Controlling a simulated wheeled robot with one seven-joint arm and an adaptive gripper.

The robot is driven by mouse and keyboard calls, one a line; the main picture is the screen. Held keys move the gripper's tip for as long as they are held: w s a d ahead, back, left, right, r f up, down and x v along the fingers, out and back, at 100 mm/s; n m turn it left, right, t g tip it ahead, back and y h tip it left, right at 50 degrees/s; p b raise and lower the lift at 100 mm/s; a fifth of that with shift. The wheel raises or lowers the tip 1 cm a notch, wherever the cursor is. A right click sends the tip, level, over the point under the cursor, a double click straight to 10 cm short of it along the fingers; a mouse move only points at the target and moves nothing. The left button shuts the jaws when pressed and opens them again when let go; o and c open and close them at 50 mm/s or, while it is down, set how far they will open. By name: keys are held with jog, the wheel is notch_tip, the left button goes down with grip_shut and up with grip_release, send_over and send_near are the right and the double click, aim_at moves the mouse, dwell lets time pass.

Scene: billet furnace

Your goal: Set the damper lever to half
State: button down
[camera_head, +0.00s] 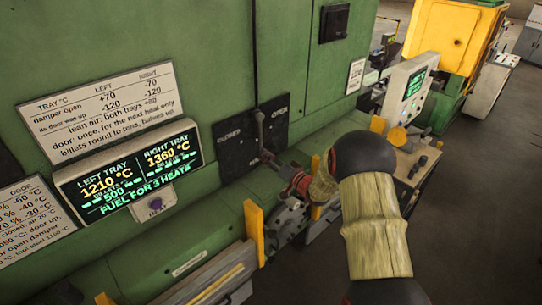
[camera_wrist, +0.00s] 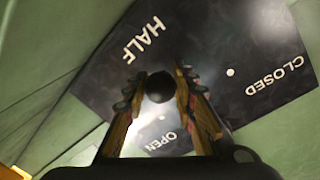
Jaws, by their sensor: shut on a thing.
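The damper plate (camera_head: 232,150) is a dark panel on the green furnace wall, marked CLOSED at left, OPEN at right and HALF, partly hidden, at the bottom. A grey upright piece, seemingly the damper lever (camera_head: 261,130), stands in front of it. In the wrist view the dark round lever knob (camera_wrist: 159,87) sits between the two fingers of my gripper (camera_wrist: 158,98), which is shut on it. There the knob appears between the HALF and OPEN marks; the exact lever setting is hard to tell. My gripper (camera_head: 287,172) also shows just below right of the plate.
A display (camera_head: 130,178) reads left tray 1210 °C and right tray 1360 °C. Yellow posts (camera_head: 254,232) and machinery stand below the plate, close to my arm. A control panel (camera_head: 410,90) and a yellow machine (camera_head: 450,40) are at the right. Floor is clear at far right.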

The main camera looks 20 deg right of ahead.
jog(key=shift+a+f, duration=0.1)
jog(key=c, duration=1.6)
grip_release()
jog(key=shift+o, duration=0.9)
jog(key=shift+s, duration=0.1)
jog(key=f+v, duration=0.1)
jog(key=v, duration=1)
jog(key=shift+s+r, duration=0.4)
jog(key=shift+r, duration=0.15)
